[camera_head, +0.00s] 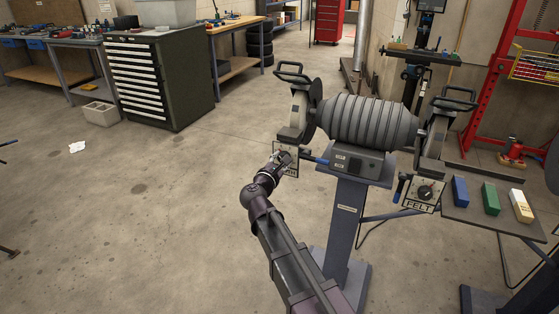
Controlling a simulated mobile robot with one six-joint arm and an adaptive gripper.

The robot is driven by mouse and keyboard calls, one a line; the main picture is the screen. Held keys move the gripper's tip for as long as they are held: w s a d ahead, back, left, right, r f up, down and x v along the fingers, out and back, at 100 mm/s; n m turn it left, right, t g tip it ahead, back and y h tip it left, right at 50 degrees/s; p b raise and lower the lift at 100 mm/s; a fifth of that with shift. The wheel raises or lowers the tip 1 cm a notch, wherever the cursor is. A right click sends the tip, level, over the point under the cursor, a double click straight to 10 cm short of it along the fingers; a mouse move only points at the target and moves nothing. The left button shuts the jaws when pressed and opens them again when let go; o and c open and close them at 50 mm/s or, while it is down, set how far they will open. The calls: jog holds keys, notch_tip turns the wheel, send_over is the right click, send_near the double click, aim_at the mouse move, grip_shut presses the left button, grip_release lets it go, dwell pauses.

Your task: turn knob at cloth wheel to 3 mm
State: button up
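A pedestal buffing machine (367,122) stands right of centre, with a small dial plate on each side. The left plate (292,171) is mostly covered by my arm's end; only the last letters of its label show. Its knob and scale are hidden behind my gripper. My gripper (283,157) is right at this plate, at the knob's place; whether it touches or grips the knob cannot be told. The fingers are too small and dark to read. The right plate, marked FELT, has a black knob (425,192) in plain view, apart from my gripper.
A blue-handled lever (316,160) sticks out just right of my gripper. A side shelf (475,213) holds blue, green and yellow-white bars. A dark drawer cabinet (160,80) and workbenches stand at the back left. The floor left of the machine is mostly clear.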

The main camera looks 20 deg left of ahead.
jog(key=shift+n, duration=0.3)
jog(key=o, duration=1.1)
jog(key=shift+o, duration=0.2)
jog(key=s, duration=1.2)
jog(key=shift+a, duration=0.45)
